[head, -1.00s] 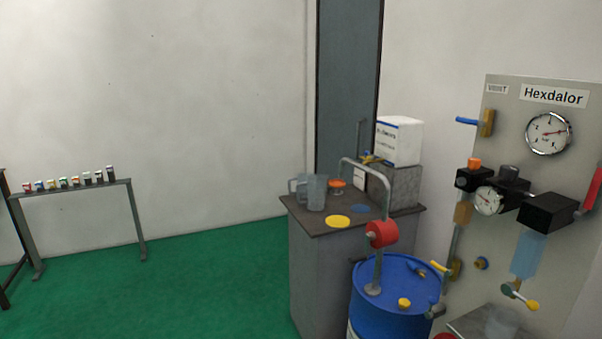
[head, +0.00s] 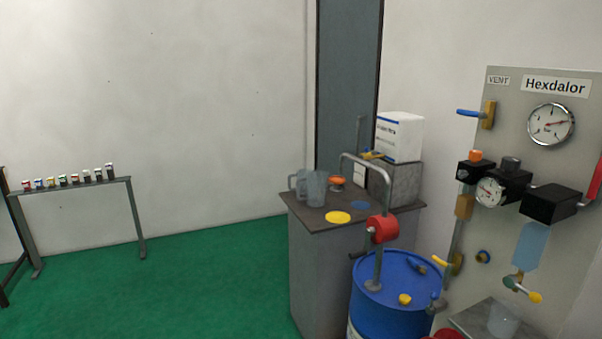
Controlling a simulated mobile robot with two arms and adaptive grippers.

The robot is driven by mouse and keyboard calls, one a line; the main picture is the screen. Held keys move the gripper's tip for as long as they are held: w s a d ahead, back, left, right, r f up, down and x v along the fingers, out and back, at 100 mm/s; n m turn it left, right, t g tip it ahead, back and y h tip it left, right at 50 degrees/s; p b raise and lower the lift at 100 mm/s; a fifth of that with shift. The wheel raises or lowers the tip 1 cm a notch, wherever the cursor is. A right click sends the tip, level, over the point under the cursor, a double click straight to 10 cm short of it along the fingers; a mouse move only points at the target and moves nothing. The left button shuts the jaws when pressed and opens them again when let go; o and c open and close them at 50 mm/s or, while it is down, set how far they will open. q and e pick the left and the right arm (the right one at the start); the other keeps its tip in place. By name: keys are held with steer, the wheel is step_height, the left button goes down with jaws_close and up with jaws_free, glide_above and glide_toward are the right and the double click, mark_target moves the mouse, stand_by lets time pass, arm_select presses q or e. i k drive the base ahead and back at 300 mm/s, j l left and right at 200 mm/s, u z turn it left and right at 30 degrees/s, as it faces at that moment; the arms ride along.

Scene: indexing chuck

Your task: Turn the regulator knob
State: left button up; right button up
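On the grey wall panel (head: 505,85) at the right stands a black regulator-like body with a small round gauge (head: 490,192) on its front. A dark grey knob (head: 511,162) sits on top of it. An orange knob (head: 475,156) sits on the black block just left of it. I cannot tell for certain which one is the regulator knob. Neither of my grippers is in view.
A larger gauge (head: 551,124), a blue-handled valve (head: 470,112) and a red handle (head: 595,183) are on the panel. A blue drum (head: 395,280) with a pump stands before a grey cabinet (head: 320,260).

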mark_target(510, 164)
steer(key=i+z, duration=0.25)
steer(key=i, duration=0.2)
steer(key=i+j+z, duration=0.25)
steer(key=i, duration=0.2)
steer(key=l, duration=0.1)
